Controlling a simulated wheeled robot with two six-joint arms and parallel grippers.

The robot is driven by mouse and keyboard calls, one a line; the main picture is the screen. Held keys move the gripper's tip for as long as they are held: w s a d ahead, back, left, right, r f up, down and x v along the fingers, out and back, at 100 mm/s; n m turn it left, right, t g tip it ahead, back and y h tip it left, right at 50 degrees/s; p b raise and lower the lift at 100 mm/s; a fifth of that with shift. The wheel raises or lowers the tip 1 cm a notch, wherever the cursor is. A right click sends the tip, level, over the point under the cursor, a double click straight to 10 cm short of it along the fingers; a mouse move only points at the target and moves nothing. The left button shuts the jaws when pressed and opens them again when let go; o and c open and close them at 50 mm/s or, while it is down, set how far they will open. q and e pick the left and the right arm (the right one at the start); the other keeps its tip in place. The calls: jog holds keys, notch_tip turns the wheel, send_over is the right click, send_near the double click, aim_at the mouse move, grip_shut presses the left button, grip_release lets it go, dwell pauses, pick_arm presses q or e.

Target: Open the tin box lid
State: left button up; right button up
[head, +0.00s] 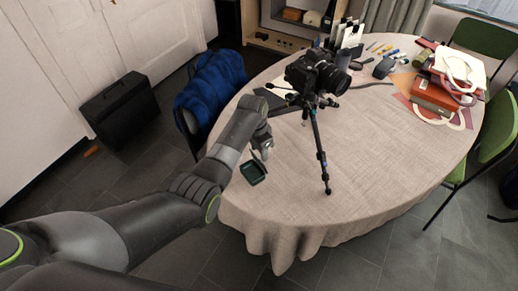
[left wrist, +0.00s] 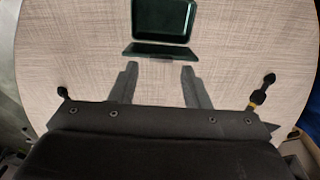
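The dark green tin box (head: 252,174) sits on the tablecloth near the table's front left edge. It also shows at the top of the left wrist view (left wrist: 160,20), with its hollow inside visible. Its lid (left wrist: 158,48) is a thin dark strip along the box's side nearest my fingers and appears swung open. My left gripper (head: 263,145) is just beyond the box in the head view. In the left wrist view its two fingers (left wrist: 159,78) are apart, with only bare cloth between them, short of the lid. My right gripper is not in view.
A camera on a tripod (head: 318,75) stands right of my left gripper, one leg (head: 322,160) close by. Red boxes and bags (head: 437,92) lie at the right. A chair with a blue cover (head: 210,85) stands left. The table's front middle is clear.

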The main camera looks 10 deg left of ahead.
pick_arm(q)
notch_tip(320, 180, up, 17)
jog(key=s+a+p, duration=0.1)
jog(key=p, duration=0.1)
jog(key=shift+s+a+r+p, duration=0.15)
jog(key=shift+r+p, duration=0.05)
jog(key=shift+p, duration=0.1)
jog(key=shift+f, duration=0.1)
dwell(0.4)
